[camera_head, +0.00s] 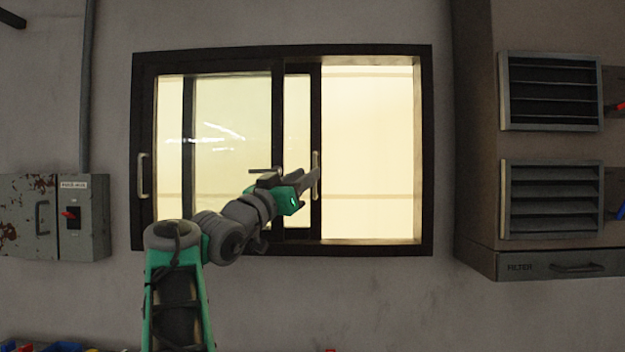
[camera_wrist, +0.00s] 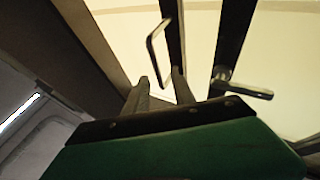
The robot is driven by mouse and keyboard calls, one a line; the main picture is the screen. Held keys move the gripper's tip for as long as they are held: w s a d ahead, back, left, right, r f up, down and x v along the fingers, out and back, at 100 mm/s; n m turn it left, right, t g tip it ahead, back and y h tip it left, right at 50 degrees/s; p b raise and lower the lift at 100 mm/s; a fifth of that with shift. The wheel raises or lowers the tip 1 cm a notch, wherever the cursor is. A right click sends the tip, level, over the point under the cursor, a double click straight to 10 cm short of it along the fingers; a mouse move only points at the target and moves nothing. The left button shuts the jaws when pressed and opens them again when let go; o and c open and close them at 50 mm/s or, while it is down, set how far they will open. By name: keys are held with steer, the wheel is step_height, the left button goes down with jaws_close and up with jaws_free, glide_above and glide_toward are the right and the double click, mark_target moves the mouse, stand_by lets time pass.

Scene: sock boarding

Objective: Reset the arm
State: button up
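My arm reaches up in front of a dark-framed sliding window (camera_head: 282,50). My gripper (camera_head: 312,178) is in front of the window's middle bars, close to an upright pull handle (camera_head: 316,162). In the wrist view, the two fingers of my gripper (camera_wrist: 161,82) stand apart with an empty gap between them. A lever handle (camera_wrist: 250,91) is to the right of the fingers. The exact depth between fingers and handles cannot be told.
The right part of the window (camera_head: 370,150) shows a bright unobstructed area. A grey switch box (camera_head: 90,215) with a red switch is on the wall at left. A brown cabinet with louvred vents (camera_head: 550,92) stands at right. Blue bins (camera_head: 62,347) show at the lower left edge.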

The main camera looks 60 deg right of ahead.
steer(key=shift+b+v, duration=0.45)
steer(key=shift+v, duration=1.5)
